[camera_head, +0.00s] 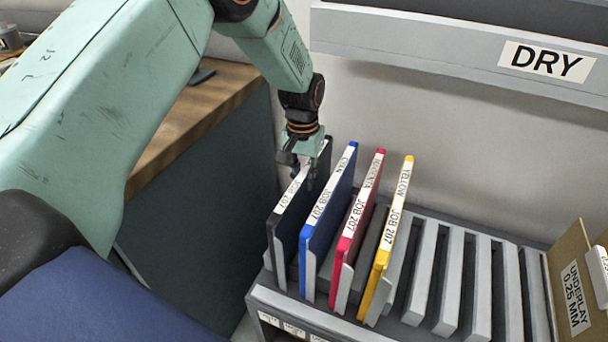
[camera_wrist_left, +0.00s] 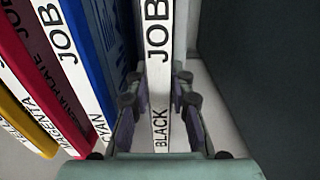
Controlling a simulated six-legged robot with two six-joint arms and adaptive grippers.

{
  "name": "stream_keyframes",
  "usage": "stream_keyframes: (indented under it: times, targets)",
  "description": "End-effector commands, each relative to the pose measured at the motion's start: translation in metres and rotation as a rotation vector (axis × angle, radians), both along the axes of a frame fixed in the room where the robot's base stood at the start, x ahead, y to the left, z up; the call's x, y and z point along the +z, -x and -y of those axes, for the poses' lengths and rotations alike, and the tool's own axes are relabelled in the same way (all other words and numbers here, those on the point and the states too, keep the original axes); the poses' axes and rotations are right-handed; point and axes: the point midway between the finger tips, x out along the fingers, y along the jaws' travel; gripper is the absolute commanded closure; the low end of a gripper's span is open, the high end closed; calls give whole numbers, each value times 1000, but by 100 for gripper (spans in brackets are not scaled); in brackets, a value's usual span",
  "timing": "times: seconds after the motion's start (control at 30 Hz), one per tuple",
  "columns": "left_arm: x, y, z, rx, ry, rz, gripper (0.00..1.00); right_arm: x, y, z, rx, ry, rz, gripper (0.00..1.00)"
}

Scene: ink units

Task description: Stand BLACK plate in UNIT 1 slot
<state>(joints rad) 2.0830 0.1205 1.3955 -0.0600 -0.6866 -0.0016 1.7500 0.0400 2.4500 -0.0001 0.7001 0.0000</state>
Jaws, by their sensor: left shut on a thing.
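The black plate (camera_head: 281,232) stands upright at the left end of the grey slotted rack, its white top edge lettered JOB 207. My left gripper (camera_head: 305,172) comes down from above and is shut on its top edge. In the left wrist view the fingers (camera_wrist_left: 159,105) press both sides of the white edge of the black plate (camera_wrist_left: 158,55), which reads JOB and BLACK. The UNIT 1 slot cannot be made out; small labels on the rack front are too small to read. My right gripper is not in view.
Blue cyan (camera_head: 322,228), magenta (camera_head: 357,215) and yellow (camera_head: 390,240) plates stand close to the right of the black one. Empty rack slots (camera_head: 450,280) lie farther right, then a brown underlay folder (camera_head: 572,290). A grey DRY unit (camera_head: 480,55) overhangs behind.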

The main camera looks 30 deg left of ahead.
Motion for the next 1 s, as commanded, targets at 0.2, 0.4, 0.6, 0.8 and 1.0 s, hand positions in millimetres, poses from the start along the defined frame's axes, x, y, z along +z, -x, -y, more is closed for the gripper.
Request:
stream_keyframes:
  times: [0.2, 0.4, 0.6, 0.8, 1.0]
  targets:
    - [-1, 0, 0, 0, 0, 0, 68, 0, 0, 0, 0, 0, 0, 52]
    - [-1, 0, 0, 0, 0, 0, 52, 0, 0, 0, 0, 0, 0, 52]
    - [-1, 0, 0, 0, 0, -1, 52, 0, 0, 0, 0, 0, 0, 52]
    - [7, 0, 0, 0, 0, -1, 52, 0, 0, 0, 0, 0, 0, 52]
    - [44, -1, -1, 1, 1, 4, 52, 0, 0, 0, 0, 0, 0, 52]
